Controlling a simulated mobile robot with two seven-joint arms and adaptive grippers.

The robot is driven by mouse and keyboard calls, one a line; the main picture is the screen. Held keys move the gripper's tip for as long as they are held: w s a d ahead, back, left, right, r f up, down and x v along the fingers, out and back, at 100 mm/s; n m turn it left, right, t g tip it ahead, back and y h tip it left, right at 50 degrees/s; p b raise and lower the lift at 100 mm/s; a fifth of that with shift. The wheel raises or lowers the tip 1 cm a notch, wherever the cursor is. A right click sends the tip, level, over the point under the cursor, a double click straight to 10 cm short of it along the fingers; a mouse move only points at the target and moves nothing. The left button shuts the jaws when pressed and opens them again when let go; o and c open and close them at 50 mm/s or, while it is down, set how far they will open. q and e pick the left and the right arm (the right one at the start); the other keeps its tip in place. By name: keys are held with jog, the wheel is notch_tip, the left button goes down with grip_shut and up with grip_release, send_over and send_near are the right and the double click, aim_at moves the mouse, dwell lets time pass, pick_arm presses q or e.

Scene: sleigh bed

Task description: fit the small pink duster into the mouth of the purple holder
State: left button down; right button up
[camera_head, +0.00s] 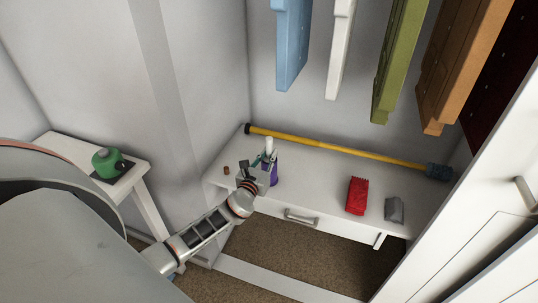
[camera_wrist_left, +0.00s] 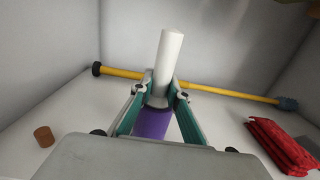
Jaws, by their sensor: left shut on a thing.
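My left gripper (camera_head: 264,160) is shut on a white rod (camera_wrist_left: 170,60), which stands nearly upright between the green fingers. The rod's top also shows in the head view (camera_head: 269,144). The purple holder (camera_head: 274,176) stands on the white shelf; in the wrist view the holder (camera_wrist_left: 153,124) shows directly below the fingertips. A greyish part shows between the fingers just above the purple; I cannot tell whether it is inside the mouth. No pink shows on the held thing. My right gripper is not in view.
On the white shelf (camera_head: 318,173) a yellow pole (camera_head: 340,149) lies along the back, a red folded thing (camera_head: 357,195) and a grey block (camera_head: 395,210) at right, a small brown cylinder (camera_wrist_left: 43,136) at left. Clothes hang above. A side table (camera_head: 135,174) holds a green object (camera_head: 108,162).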

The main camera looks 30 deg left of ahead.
pick_arm(q)
jog(key=c, duration=1.9)
grip_release()
jog(key=shift+s, duration=0.15)
jog(key=v, duration=1.1)
jog(key=shift+s+d, duration=0.1)
jog(key=shift+s, duration=0.25)
jog(key=s+d+f+n+g+h, duration=0.2)
jog(key=s+d+f+n, duration=0.2)
jog(key=n, duration=0.5)
jog(key=s+d+f+n+g+h, duration=0.2)
jog(key=s+d+f+n, duration=0.3)
jog(key=s+d+n, duration=0.4)
jog(key=s+d+f+n+g+h+p, duration=0.1)
jog(key=s+d+f+n+g+h, duration=0.1)
jog(key=s+d+n, duration=0.5)
jog(key=shift+s+d+f+n+g, duration=0.1)
jog(key=shift+s+f+n+g, duration=0.15)
jog(key=shift+s+f+n, duration=0.65)
jog(key=shift+s+d+f+n+g, duration=0.1)
jog(key=shift+s+f+n+g, duration=0.3)
jog(key=shift+n, duration=0.9)
